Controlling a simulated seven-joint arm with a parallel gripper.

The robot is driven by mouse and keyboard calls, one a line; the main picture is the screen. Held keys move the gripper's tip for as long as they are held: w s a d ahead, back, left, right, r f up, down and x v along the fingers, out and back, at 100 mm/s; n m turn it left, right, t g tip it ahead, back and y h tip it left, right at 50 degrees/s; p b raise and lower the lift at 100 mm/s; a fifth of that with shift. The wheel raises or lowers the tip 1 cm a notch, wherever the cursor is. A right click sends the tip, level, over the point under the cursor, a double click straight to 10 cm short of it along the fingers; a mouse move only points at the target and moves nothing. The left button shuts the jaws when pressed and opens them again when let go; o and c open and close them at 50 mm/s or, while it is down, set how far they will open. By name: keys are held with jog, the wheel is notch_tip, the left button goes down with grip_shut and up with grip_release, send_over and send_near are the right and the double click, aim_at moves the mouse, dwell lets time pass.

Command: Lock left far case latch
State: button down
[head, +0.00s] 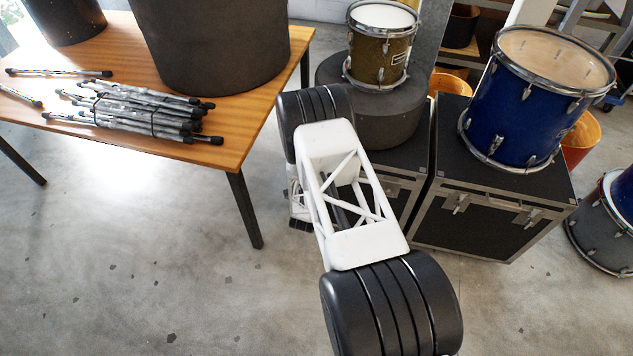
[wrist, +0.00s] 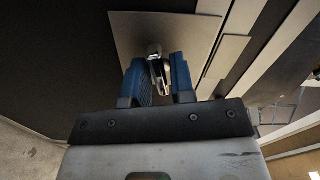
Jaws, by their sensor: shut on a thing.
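In the wrist view, the blue fingers of my gripper (wrist: 159,72) are closed around a small metal latch (wrist: 157,66). The latch sits in front of a light metal plate on a dark case face (wrist: 67,45). In the head view, the left case (head: 410,163) is partly covered by my arm, and its far-left part and the gripped latch are hidden. The right case (head: 470,225) shows two latches on its front, a left one (head: 461,203) and a right one (head: 528,217).
A round dark case (head: 385,120) with a gold drum (head: 381,50) stands on the left case. A blue drum (head: 525,110) stands on the right case. A wooden table (head: 235,125) with bundled sticks (head: 145,108) is at left. The floor (head: 150,270) between is clear.

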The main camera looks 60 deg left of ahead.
jog(key=n, duration=1.4)
jog(key=shift+n, duration=0.4)
dwell(0.4)
jog(key=c, duration=1.2)
grip_release()
jog(key=shift+o, duration=0.2)
jog(key=shift+s+d, duration=0.1)
jog(key=v, duration=0.7)
jog(key=shift+s+d, duration=0.2)
jog(key=shift+d, duration=0.05)
